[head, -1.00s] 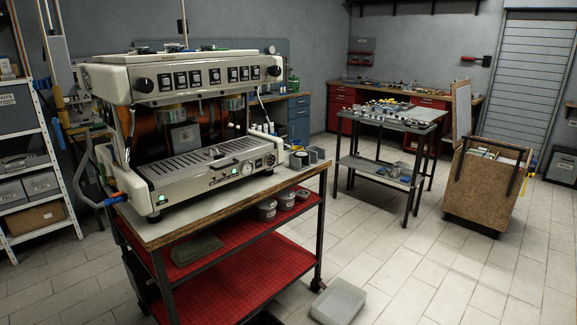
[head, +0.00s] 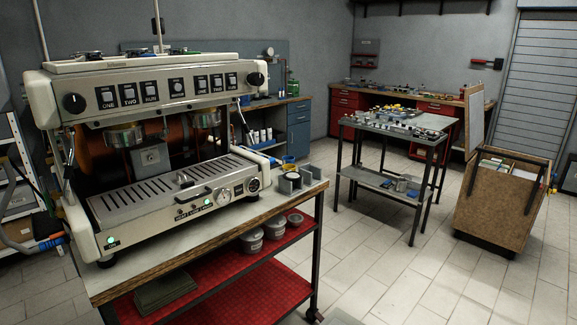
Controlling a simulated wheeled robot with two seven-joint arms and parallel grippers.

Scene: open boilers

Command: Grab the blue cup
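I cannot clearly make out a blue cup in the head view. A small blue item (head: 412,194) lies on the lower shelf of the middle table, beside a grey pot (head: 401,184); it is too small to identify. Grey cup-like holders (head: 291,181) stand on the cart top, right of the espresso machine. Neither of my grippers is in view.
The espresso machine (head: 170,197) fills the left, on a wooden-topped cart (head: 200,250) with red shelves holding grey tubs (head: 251,241). The metal table (head: 395,135) stands in the middle and a wooden bin (head: 500,200) at right. Tiled floor (head: 400,270) between them is clear.

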